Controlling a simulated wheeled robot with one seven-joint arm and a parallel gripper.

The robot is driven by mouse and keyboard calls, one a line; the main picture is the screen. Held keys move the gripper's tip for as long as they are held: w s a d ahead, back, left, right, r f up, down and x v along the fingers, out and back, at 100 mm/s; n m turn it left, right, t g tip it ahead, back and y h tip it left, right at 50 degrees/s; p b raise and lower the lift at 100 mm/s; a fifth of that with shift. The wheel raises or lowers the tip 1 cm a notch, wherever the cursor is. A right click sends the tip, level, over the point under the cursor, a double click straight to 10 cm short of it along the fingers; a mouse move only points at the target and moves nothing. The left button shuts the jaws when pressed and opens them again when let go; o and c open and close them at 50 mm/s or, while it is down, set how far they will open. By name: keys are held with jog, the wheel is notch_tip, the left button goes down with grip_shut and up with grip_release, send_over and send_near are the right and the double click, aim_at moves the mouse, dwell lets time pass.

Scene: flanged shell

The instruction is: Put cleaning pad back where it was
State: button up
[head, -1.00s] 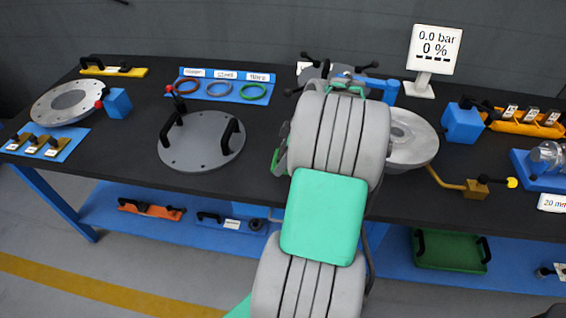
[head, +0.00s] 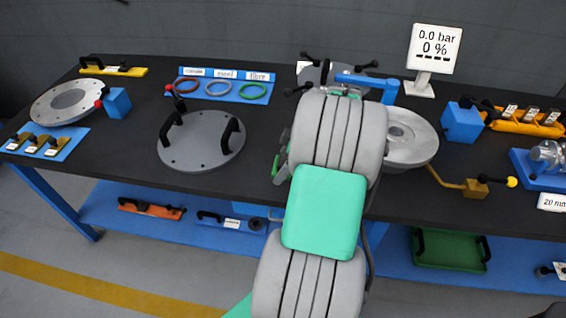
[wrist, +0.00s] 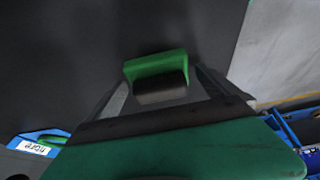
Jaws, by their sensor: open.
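The cleaning pad appears to be the small block with a green top (wrist: 154,66) and a dark grey lower part in the wrist view. It is at the dark bench top, between or just beyond my fingertips; whether it touches the bench is unclear. My gripper (wrist: 162,79) is open, with one finger to each side of the block. I cannot tell whether the fingers touch it. In the head view my own arm hides most of the gripper and the block.
A grey round cover with two black handles (head: 200,153) lies left of my arm. A blue ring tray (head: 196,95) is behind it. A round metal flange (head: 412,140) and a crank with a yellow knob (head: 478,187) are to the right. Bare bench (head: 120,160) lies at left.

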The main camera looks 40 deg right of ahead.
jog(key=v, duration=1.2)
jog(key=w+a+r+m+g+h, duration=0.1)
jog(key=w+a+m, duration=0.15)
jog(key=a, duration=0.65)
jog(key=w+a+r+m, duration=0.1)
jog(key=w+a, duration=0.2)
jog(key=a, duration=0.6)
jog(key=s+a+f+m+h, duration=0.1)
jog(key=s+a+m, duration=0.1)
jog(key=a, duration=0.4)
jog(key=s+a+f+m, duration=0.1)
jog(key=s+a+m, duration=0.1)
jog(key=s+a, duration=0.3)
jog(key=shift+s+a+f+h+p, duration=0.3)
jog(key=shift+a+h, duration=0.1)
jog(key=shift+a, duration=0.35)
notch_tip(320, 180, up, 3)
jog(key=shift+f+t+p, duration=0.2)
jog(key=shift+t+p, duration=0.1)
jog(key=shift+p, duration=0.75)
